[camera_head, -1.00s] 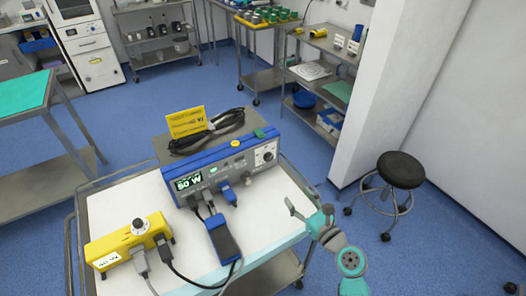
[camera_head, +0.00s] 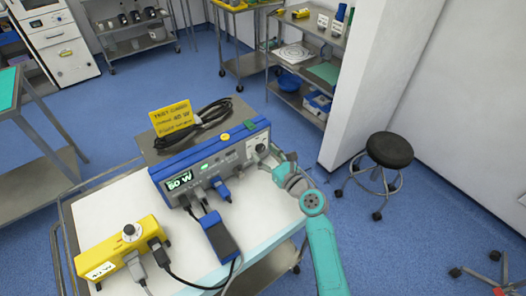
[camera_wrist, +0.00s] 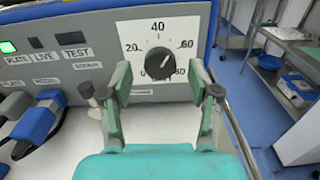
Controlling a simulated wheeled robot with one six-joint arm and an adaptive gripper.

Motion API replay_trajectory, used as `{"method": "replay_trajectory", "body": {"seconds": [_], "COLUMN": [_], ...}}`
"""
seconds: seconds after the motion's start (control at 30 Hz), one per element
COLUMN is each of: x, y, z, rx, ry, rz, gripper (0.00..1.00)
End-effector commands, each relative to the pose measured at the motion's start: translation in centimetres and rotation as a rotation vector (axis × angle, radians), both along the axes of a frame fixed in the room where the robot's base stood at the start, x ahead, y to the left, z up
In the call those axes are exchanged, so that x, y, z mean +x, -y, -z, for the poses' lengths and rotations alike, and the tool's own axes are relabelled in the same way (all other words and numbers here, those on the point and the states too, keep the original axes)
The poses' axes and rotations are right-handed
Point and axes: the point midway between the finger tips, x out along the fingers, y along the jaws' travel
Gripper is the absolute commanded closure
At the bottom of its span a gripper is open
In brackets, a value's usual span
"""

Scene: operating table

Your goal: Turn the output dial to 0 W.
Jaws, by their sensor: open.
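The output dial (camera_wrist: 159,63) is a black round knob on a white scale plate (camera_wrist: 150,30) marked 20, 40, 60 and 80. Its white pointer mark leans up and right, toward 60. My gripper (camera_wrist: 160,82) is open, one finger to the left of the knob and one to the right, apart from it in the picture. How far the fingertips are from the panel is hard to tell. In the head view, my gripper (camera_head: 268,158) is at the right end of the blue and grey unit (camera_head: 210,158), partly hiding the dial. The unit's lit display (camera_head: 178,181) appears to read 60 W.
A yellow box (camera_head: 118,249) with its own knob (camera_head: 131,231) stands at the trolley's front left. A blue pedal-like block (camera_head: 219,236) and cables lie before the unit. In the wrist view, a small post-like knob (camera_wrist: 88,92) sits beside the left finger.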

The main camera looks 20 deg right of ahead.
Motion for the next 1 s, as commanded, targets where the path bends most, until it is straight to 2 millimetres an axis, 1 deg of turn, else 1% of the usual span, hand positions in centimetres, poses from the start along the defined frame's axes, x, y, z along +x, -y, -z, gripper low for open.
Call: {"method": "replay_trajectory", "body": {"seconds": [0.1,0.2,0.47,0.5,0.57,0.6,0.67,0.7,0.73,1.0], "x": [1.0,1.4,1.5,1.5,1.5,1.5,1.5,1.5,1.5,1.5], "y": [-0.3,-0.4,-0.5,-0.5,-0.5,-0.5,-0.5,-0.5,-0.5,-0.5], "z": [0.0,0.0,0.0,0.0,0.0,0.0,0.0,0.0,0.0,0.0], "rx": [0.0,0.0,0.0,0.0,-0.001,-0.001,-0.001,-0.001,-0.001,-0.017], "ry": [0.001,0.0,0.0,0.0,0.0,0.0,0.0,0.0,0.0,0.006], "rz": [0.0,0.001,0.001,0.001,0.001,0.001,0.001,0.001,0.001,0.001], "gripper": [0.39,0.39,0.39,0.41,0.56,0.66,0.81,0.91,0.99,0.98]}}
